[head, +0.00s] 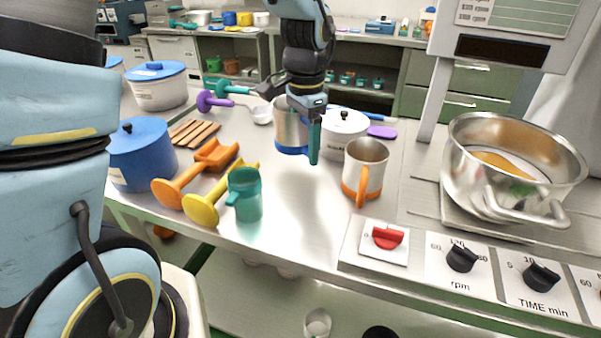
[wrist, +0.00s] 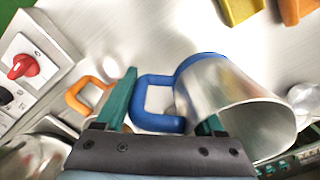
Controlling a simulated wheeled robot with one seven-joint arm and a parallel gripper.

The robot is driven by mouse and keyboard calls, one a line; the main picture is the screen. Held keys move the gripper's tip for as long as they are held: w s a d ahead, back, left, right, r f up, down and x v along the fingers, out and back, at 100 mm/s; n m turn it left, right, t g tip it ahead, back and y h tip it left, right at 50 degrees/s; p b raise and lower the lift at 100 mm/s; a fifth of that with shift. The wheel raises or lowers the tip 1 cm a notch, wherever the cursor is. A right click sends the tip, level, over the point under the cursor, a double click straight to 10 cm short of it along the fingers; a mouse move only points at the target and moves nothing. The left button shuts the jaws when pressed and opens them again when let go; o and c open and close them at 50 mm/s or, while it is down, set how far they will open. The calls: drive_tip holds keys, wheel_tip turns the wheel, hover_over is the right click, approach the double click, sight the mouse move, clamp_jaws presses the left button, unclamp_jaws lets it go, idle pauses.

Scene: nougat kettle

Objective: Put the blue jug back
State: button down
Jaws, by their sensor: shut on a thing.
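The blue jug is a steel jug with a blue base band and blue handle. In the head view the blue jug (head: 290,130) is upright at mid-table, left of a white pot. My gripper (head: 312,125) is at its right side and hides part of it. In the wrist view the blue jug (wrist: 240,105) has its handle between the teal fingers of my gripper (wrist: 166,110), which is shut on it. I cannot tell whether its base touches the table.
An orange-handled steel jug (head: 365,168) stands to the right, nearer the front. The white lidded pot (head: 343,130) is close behind. A steel bowl (head: 512,168) is at right. The front middle is bare.

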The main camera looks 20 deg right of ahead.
drive_tip(key=shift+f+p, duration=0.5)
drive_tip(key=shift+f, duration=2.95)
drive_tip(key=shift+f, duration=0.2)
unclamp_jaws()
drive_tip(key=shift+r, duration=0.1)
